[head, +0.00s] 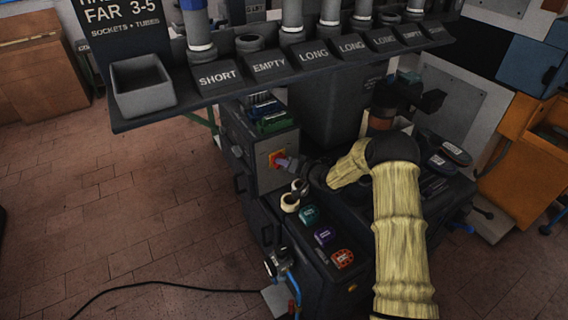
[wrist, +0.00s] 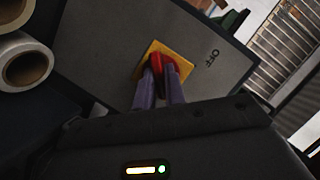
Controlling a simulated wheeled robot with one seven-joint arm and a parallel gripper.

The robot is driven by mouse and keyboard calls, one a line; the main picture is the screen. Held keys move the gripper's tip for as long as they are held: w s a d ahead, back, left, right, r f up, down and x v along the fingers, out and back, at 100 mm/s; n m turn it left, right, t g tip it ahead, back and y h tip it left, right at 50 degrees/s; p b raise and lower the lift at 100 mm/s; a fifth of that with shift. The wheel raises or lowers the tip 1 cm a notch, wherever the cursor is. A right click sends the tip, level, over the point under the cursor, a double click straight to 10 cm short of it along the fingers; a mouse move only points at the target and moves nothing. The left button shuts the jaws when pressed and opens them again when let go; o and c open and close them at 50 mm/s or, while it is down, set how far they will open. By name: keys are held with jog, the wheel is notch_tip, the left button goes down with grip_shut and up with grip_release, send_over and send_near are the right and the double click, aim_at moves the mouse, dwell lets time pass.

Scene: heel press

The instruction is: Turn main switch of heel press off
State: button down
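The main switch (head: 275,157) is a red knob on a yellow plate, on the grey front panel of the machine's control box. In the wrist view the red knob (wrist: 157,63) is near the centre, and the word OFF is printed on the panel to its upper right. My gripper (head: 285,162) reaches the switch from the right. In the wrist view the purple fingers of my gripper (wrist: 162,82) stand on either side of the red knob, close together, and appear shut on it. The fingertips partly hide the knob, so its exact angle is hard to read.
Tape rolls (head: 291,201) lie just below the switch, and also show at the left of the wrist view (wrist: 25,62). Several coloured items lie on the bench front. A labelled tool shelf (head: 215,78) overhangs the machine. Floor (head: 120,200) at left is open, with a black cable.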

dwell(0.4)
jog(key=shift+s+a+f+n+t+h+b, duration=0.15)
jog(key=shift+n+t+h+b, duration=0.8)
jog(key=shift+n+b, duration=1.75)
jog(key=shift+s+a+r+n+t+h+b, duration=0.1)
jog(key=shift+n+t+h+b, duration=0.4)
jog(key=shift+n+h+b, duration=2.15)
jog(key=shift+s+a+f+n+t+y+b, duration=0.15)
jog(key=shift+n+t+b, duration=0.65)
jog(key=shift+b, duration=3.7)
jog(key=shift+r, duration=0.1)
jog(key=c, duration=1.5)
grip_release()
jog(key=shift+o, duration=0.2)
jog(key=shift+r, duration=0.1)
